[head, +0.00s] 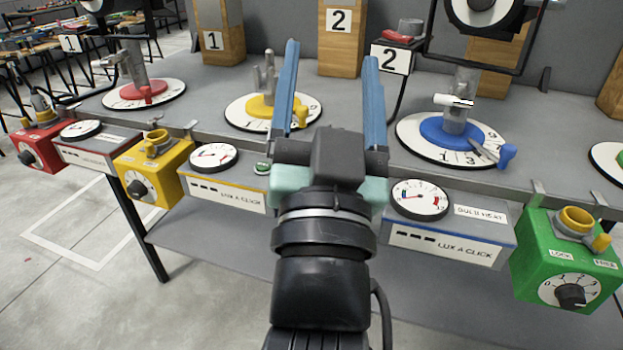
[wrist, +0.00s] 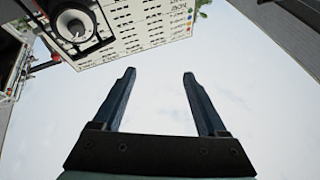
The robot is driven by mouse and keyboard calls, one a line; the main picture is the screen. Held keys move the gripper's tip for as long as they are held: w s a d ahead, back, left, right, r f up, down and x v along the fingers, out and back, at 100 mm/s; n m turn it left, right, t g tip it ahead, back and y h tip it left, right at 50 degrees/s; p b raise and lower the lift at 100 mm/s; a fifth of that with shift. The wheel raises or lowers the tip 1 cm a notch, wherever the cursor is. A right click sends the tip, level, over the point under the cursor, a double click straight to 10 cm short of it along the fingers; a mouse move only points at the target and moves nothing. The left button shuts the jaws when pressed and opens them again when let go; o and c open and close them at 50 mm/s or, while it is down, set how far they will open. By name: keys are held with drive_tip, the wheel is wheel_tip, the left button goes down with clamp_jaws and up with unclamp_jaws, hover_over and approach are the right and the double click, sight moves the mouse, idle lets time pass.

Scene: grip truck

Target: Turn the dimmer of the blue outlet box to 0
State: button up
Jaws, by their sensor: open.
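No blue outlet box with its dimmer shows in the head view; my arm covers the stretch of bench front between the yellow outlet box (head: 138,168) and the green outlet box (head: 540,255), and whether it is behind there I cannot tell. My gripper (head: 331,52) is open and empty, its two blue fingers pointing up and away over the bench. In the wrist view my gripper (wrist: 159,74) is also open, with nothing between the fingers. A blue round base (head: 452,140) with a lever stands on a numbered dial on the bench, right of my gripper.
A meter box with a gauge (head: 420,199) sits just right of my arm, and another (head: 213,157) to its left. A red outlet box (head: 34,150) hangs far left. Lamp stands and wooden posts (head: 341,50) stand behind. The wrist view shows a printed panel (wrist: 140,30) at its top.

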wheel_tip(320, 180, down, 12)
drive_tip(key=w+m+g+p, duration=0.25)
drive_tip(key=g+p, duration=0.25)
drive_tip(key=p, duration=0.3)
drive_tip(key=s+a+f+m+g+p, duration=0.2)
drive_tip(key=s+f+m+g+p, duration=0.45)
drive_tip(key=f, duration=0.85)
drive_tip(key=w+f+n+t+b, duration=0.1)
drive_tip(key=w+f+n+t, duration=0.1)
drive_tip(key=w, duration=0.8)
drive_tip(key=shift+d+f+b, duration=0.4)
drive_tip(key=shift+d+f, duration=0.05)
drive_tip(key=shift+f, duration=0.05)
drive_tip(key=shift+t, duration=0.25)
drive_tip(key=shift+c, duration=0.2)
clamp_jaws()
